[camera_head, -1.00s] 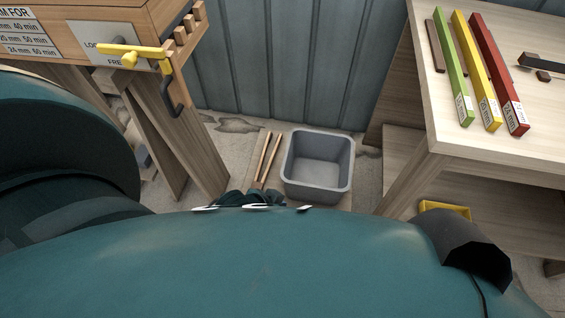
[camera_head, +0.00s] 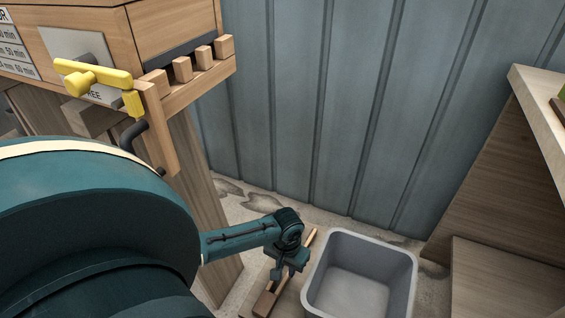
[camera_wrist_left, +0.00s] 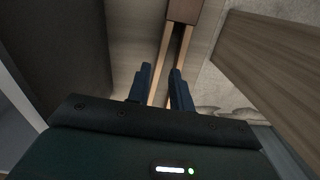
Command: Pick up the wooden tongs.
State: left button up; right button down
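The wooden tongs (camera_head: 264,303) lie low beside a grey bin, partly hidden behind my left gripper (camera_head: 287,268). In the left wrist view the tongs show as a brown block (camera_wrist_left: 184,10) with two thin, pale strips running from it toward my fingers. My left gripper (camera_wrist_left: 161,80) is open there, its two dark fingers apart. The left strip shows in the gap between the fingers; the right strip runs behind the right finger. I cannot tell whether the fingers touch the tongs. My right gripper is not in view.
The grey bin (camera_head: 357,283) stands just right of the tongs. A wooden bench (camera_head: 190,150) with a yellow-handled clamp (camera_head: 95,78) is at the left. A wooden table (camera_head: 500,190) stands at the right. A grey panelled wall (camera_head: 340,100) closes the back.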

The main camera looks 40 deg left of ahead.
pick_arm(q)
notch_tip(320, 180, down, 2)
jog(key=shift+f+b, duration=0.2)
jog(key=shift+b, duration=0.15)
jog(key=f+b, duration=0.2)
jog(key=f, duration=0.1)
jog(key=f+b, duration=0.1)
jog(key=shift+s+a+f, duration=0.1)
jog(key=shift+s+f, duration=0.1)
jog(key=shift+s, duration=0.05)
jog(key=shift+f, duration=0.35)
jog(key=shift+r, duration=0.1)
jog(key=shift+c, duration=0.2)
grip_shut()
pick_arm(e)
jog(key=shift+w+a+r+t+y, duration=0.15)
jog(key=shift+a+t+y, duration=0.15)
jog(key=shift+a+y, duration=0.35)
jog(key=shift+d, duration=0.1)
